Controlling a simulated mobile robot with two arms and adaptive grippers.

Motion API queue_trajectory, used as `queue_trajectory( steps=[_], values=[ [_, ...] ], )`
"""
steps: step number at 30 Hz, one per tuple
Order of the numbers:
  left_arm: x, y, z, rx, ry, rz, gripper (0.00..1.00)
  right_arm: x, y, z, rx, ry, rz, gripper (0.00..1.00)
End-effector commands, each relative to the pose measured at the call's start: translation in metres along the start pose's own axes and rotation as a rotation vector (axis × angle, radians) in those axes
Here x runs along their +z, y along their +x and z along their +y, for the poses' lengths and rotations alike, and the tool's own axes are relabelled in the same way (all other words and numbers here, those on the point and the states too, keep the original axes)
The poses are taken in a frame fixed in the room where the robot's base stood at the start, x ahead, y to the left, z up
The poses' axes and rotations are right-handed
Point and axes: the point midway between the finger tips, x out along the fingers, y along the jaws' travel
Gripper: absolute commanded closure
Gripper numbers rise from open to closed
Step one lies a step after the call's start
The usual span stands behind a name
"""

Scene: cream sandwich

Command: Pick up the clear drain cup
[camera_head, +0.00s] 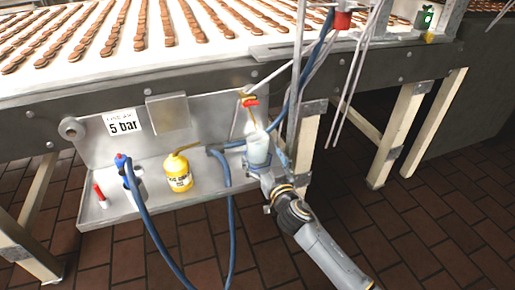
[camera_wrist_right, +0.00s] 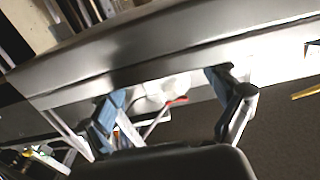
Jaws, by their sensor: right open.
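The clear drain cup (camera_head: 258,148) stands or hangs upright beneath a red-handled drain valve (camera_head: 249,102), in front of the conveyor's side. It looks whitish and translucent. My right gripper (camera_head: 264,168) comes up from the lower right, its open fingers at the cup's lower part; I cannot tell whether they touch it. In the right wrist view, the two fingers (camera_wrist_right: 170,100) are spread apart, with a pale, blurred shape between them that I cannot identify for sure. My left gripper is not in view.
A metal shelf (camera_head: 105,213) left of the cup holds a yellow oil can (camera_head: 178,172), a blue-topped tool (camera_head: 122,164) and a red-and-white marker (camera_head: 99,195). Blue hoses (camera_head: 229,215) run close left of my gripper. Conveyor legs (camera_head: 402,130) stand to the right.

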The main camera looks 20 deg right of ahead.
Motion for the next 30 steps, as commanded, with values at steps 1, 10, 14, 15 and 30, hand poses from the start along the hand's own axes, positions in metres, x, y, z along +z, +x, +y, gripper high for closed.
queue_trajectory(
  steps=[1,10,14,15,30],
  values=[
    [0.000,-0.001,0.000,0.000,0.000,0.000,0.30,-0.002,0.006,0.000,0.000,-0.002,0.003,0.11],
    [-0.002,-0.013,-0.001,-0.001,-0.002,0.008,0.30,-0.002,0.045,0.000,0.000,-0.002,0.001,0.11],
    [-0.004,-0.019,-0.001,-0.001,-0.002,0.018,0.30,-0.002,0.048,0.000,-0.001,-0.002,0.000,0.11],
    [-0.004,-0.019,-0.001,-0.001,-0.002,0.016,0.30,-0.002,0.048,0.000,-0.001,-0.002,0.000,0.11],
    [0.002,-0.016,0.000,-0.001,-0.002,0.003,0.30,-0.002,0.048,0.000,-0.001,-0.001,0.000,0.71]
  ],
)
